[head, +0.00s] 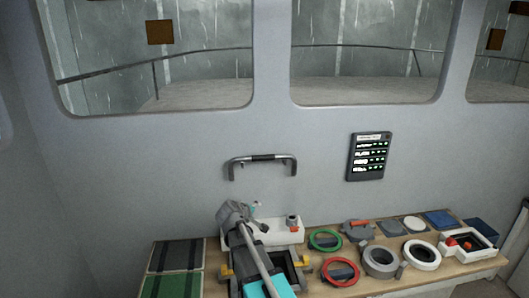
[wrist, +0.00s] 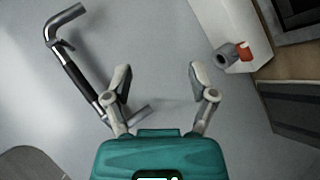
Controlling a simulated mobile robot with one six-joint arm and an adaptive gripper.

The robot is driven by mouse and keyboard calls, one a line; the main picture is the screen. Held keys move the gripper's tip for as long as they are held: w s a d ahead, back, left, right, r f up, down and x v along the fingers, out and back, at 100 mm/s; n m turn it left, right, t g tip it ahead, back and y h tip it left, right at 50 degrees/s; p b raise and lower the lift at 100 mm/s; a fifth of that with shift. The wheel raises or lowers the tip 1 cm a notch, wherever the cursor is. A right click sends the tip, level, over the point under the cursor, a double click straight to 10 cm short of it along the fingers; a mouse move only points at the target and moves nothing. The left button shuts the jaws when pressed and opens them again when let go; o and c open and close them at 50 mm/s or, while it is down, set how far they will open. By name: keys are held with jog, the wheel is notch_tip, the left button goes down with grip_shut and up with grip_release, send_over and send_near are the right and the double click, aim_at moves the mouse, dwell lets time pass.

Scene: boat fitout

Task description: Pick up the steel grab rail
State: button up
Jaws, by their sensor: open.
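The steel grab rail (head: 262,158) is a bent metal bar with a black grip section, fixed level on the grey wall below the windows in the head view. In the wrist view the rail (wrist: 79,80) runs slanted from upper left to lower middle, and its lower end passes partly behind the left finger. My gripper (wrist: 158,74) has its two fingers spread and nothing between them but the wall behind. The rail lies mostly to the left of the fingers, not between the tips.
A wooden bench (head: 390,288) under the rail holds several rings, discs and trays. A white holder (head: 283,232) with a grey and orange piece stands by my arm; it shows in the wrist view (wrist: 222,35) too. A black panel (head: 368,157) hangs right of the rail. The wall around it is clear.

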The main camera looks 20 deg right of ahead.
aim_at(260, 159)
jog(key=w+d+r+n+t+h+p, duration=0.1)
jog(key=w+r+n+t+p, duration=0.3)
jog(key=w+r, duration=0.5)
notch_tip(260, 159, up, 4)
jog(key=shift+w+d+r+n+h+p, duration=0.1)
jog(key=shift+w+d+n+h+p, duration=0.2)
jog(key=shift+d+n+h+p, duration=0.25)
jog(key=shift+b+x, duration=0.85)
jog(key=shift+x, duration=3.45)
jog(key=shift+w, duration=0.15)
jog(key=shift+b+x, duration=0.45)
jog(key=shift+x, duration=2.1)
jog(key=shift+a, duration=0.2)
jog(key=shift+c, duration=0.3)
